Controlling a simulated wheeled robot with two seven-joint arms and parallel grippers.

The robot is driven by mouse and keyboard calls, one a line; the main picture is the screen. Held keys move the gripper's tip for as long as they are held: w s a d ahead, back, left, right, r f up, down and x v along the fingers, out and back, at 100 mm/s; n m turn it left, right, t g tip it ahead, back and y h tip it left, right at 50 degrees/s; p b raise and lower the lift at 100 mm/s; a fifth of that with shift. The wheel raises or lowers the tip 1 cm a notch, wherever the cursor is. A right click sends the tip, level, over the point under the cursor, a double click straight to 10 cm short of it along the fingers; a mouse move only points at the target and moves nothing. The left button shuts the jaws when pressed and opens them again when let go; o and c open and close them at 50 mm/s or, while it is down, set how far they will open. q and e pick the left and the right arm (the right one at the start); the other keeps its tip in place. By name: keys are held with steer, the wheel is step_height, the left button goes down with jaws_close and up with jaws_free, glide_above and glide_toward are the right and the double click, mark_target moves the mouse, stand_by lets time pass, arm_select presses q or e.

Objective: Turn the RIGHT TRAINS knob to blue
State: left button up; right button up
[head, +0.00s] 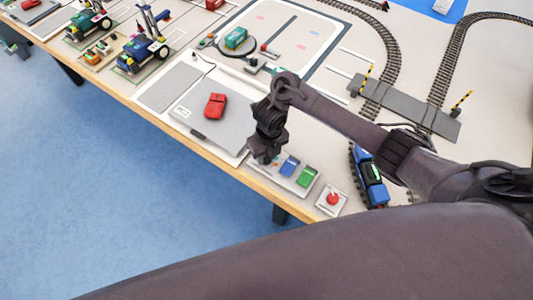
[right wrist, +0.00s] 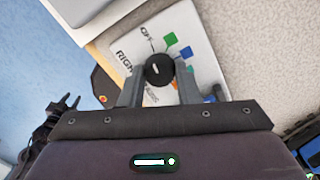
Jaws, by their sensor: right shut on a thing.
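The black RIGHT TRAINS knob (right wrist: 158,70) shows in the right wrist view on a white label plate (right wrist: 198,38). Its short white mark is visible. "OFF", part of "RIGHT" and small green and blue squares show around it. My right gripper (right wrist: 159,76) is shut on the knob, with one grey finger on each side. In the head view my right gripper (head: 264,155) is above the panel at the table's front edge and hides the knob. A dark pronged shape at the left of the right wrist view may be my left gripper; its jaws are unclear.
Right of the gripper are a blue block (head: 289,167), a green block (head: 307,177) and a red button (head: 333,198). A blue train (head: 372,182) is on the track farther right. A grey pad with a red car (head: 215,105) lies to the left.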

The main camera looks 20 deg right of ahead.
steer(key=shift+r+m+p, duration=0.1)
steer(key=shift+m+p, duration=0.3)
steer(key=shift+m, duration=0.3)
steer(key=m+p, duration=0.1)
steer(key=m, duration=0.2)
steer(key=shift+p, duration=0.4)
steer(key=m+p, duration=0.2)
steer(key=m, duration=0.2)
steer(key=shift+s+m+t, duration=0.1)
steer(key=shift+m+t, duration=0.2)
steer(key=shift+m, duration=0.1)
steer(key=m+p, duration=0.2)
steer(key=m, duration=0.1)
steer(key=shift+a+m, duration=0.1)
steer(key=shift+m, duration=0.2)
arm_select(q)
step_height(320, 180, up, 8)
steer(key=w+p, duration=0.1)
steer(key=shift+r+p, duration=0.25)
steer(key=shift+p, duration=0.15)
arm_select(e)
steer(key=shift+m, duration=1.4)
steer(key=o, duration=1)
steer(key=shift+c, duration=0.2)
